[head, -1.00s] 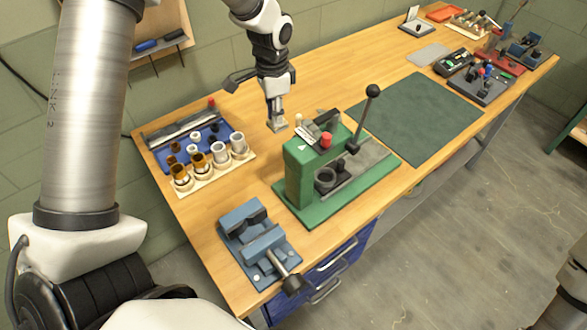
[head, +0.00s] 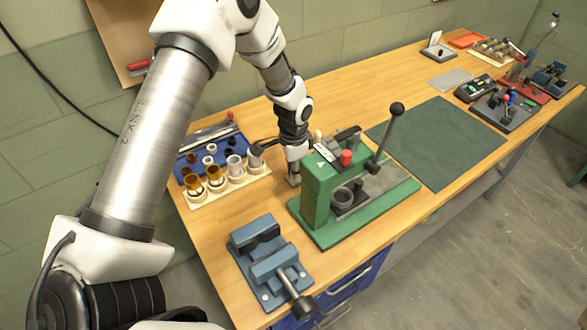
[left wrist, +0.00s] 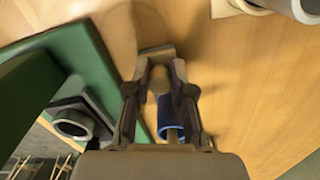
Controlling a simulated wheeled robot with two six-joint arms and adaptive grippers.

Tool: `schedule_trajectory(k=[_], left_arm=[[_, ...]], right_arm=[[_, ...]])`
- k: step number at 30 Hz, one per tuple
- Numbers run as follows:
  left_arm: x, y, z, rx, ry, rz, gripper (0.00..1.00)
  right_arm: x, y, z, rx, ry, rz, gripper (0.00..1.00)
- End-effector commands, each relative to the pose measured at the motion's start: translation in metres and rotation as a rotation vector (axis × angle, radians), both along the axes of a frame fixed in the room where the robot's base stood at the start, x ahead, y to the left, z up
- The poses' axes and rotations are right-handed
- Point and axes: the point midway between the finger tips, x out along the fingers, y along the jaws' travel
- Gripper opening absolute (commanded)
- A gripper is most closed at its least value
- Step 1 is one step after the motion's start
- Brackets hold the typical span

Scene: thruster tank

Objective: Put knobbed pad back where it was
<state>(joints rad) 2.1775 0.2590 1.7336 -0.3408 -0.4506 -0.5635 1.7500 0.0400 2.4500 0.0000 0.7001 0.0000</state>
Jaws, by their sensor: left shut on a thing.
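My left gripper (head: 293,178) is low over the bench, just left of the green press (head: 317,195) and right of the cup row. In the left wrist view my left gripper (left wrist: 160,88) is shut on the knobbed pad, whose tan round knob (left wrist: 160,79) shows between the fingers. The pad's flat part (left wrist: 152,55) shows past the fingertips, close to the wooden bench top. I cannot tell if it touches the bench. In the head view the pad is mostly hidden by the gripper. My right gripper is out of view.
A board with several cups (head: 195,196) and a blue tray (head: 183,165) stand left of the gripper. A blue vise (head: 262,258) is in front. The press lever (head: 385,140) rises to the right. A green mat (head: 440,140) lies bare beyond. A blue cylinder (left wrist: 170,118) shows near the fingers.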

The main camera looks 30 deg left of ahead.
Motion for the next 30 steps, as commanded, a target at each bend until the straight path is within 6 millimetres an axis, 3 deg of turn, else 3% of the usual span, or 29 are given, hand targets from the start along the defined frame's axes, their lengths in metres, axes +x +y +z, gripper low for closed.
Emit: schedule_trajectory(k=[7, 8, 9, 22, 26, 30], left_arm=[[0.000, 0.000, -0.004, 0.000, 0.001, 0.000, 0.00], [0.000, 0.000, -0.003, 0.000, 0.000, 0.000, 0.33], [0.000, 0.000, -0.003, 0.001, 0.001, 0.000, 0.47], [0.001, 0.000, 0.006, 0.000, -0.001, 0.000, 0.47], [0.001, 0.000, 0.032, -0.001, -0.004, 0.000, 0.47], [0.001, 0.000, 0.070, 0.000, -0.005, 0.000, 0.47]], right_arm=[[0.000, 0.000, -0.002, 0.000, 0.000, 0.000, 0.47], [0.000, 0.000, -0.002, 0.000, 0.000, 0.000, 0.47], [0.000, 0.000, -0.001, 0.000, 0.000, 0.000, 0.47], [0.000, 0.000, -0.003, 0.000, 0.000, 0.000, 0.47], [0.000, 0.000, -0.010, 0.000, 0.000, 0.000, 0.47], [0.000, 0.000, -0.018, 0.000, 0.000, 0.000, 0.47]])
